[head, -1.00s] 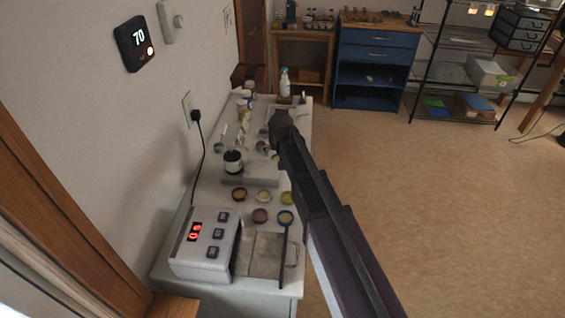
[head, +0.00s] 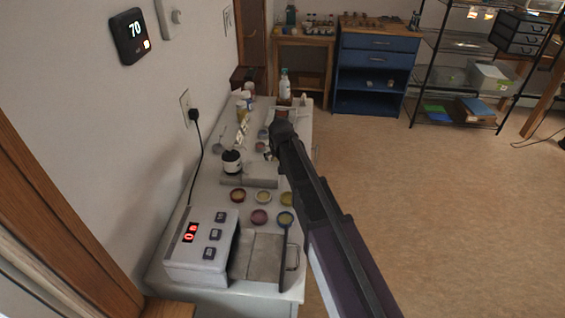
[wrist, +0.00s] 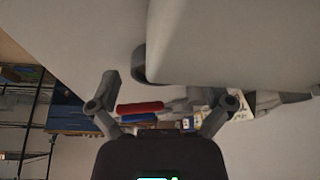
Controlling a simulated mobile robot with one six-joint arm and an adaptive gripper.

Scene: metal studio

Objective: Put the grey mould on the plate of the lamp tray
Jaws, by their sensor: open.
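The lamp unit (head: 200,247), a white box with red digits, stands at the near end of the white counter. Its tray is out to the right, with a bare grey plate (head: 264,256) and a handle on its right side. My gripper (head: 281,132) is over the far part of the counter. In the wrist view my gripper (wrist: 162,108) is open, its two fingers apart with nothing clearly held. A dark grey rounded thing (wrist: 139,66) shows beyond the fingers, partly covered by a pale surface. I cannot tell whether it is the grey mould; the arm hides part of the counter.
Several small round pots (head: 260,217) stand between lamp unit and a white jar with dark top (head: 232,161). A spray bottle (head: 284,84) stands at the far end. Red (wrist: 140,108) and blue handles show in the wrist view. Floor at right is clear.

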